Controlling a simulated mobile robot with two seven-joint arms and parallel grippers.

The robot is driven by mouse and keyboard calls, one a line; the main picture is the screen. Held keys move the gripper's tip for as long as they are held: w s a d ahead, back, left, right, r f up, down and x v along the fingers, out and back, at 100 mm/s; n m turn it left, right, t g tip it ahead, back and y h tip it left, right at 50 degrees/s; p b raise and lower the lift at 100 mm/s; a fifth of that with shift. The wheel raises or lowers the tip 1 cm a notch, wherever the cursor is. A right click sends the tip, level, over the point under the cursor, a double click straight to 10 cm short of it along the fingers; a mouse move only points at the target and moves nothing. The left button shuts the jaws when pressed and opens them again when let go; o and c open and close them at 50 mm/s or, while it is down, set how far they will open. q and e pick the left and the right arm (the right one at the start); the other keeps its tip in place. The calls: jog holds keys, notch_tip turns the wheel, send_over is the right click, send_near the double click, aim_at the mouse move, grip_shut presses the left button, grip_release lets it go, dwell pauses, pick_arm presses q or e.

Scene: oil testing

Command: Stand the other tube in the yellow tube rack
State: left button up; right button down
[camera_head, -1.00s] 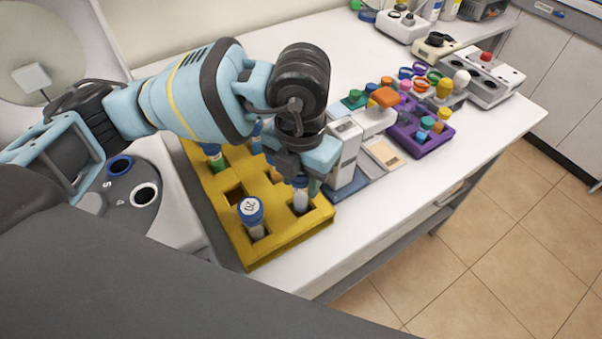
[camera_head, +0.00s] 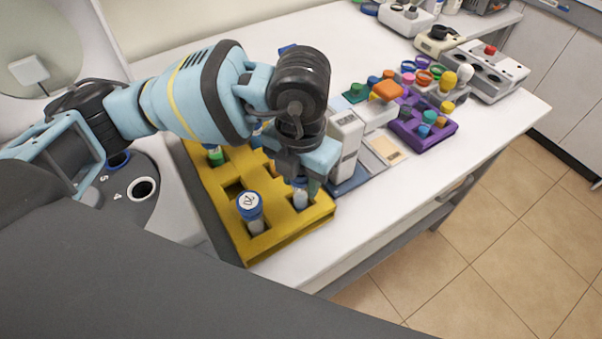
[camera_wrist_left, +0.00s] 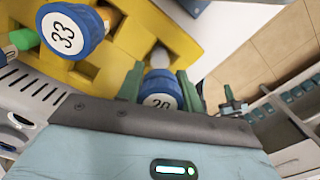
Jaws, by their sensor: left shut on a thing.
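The yellow tube rack (camera_head: 283,232) stands on the white bench at the front left. My left gripper (camera_head: 302,180) is over its front right corner, shut on a blue-capped tube (camera_head: 300,198). In the left wrist view the fingers (camera_wrist_left: 160,88) close around this tube's cap (camera_wrist_left: 161,92), marked 20. Its clear lower part points into or over a corner opening; I cannot tell how deep it sits. A blue-capped tube (camera_head: 251,214) stands upright in the rack's front left opening. My right gripper is out of view.
A green-capped tube (camera_head: 215,155) stands at the rack's back left. A white device (camera_head: 346,145) is close right of my gripper. A purple rack (camera_head: 425,140) with several capped tubes is farther right. The bench front right of the yellow rack is clear.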

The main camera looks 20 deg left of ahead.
pick_arm(q)
jog(key=shift+f, duration=0.75)
dwell(1.2)
jog(key=o, duration=1.1)
notch_tip(320, 180, up, 8)
jog(key=shift+f, duration=0.1)
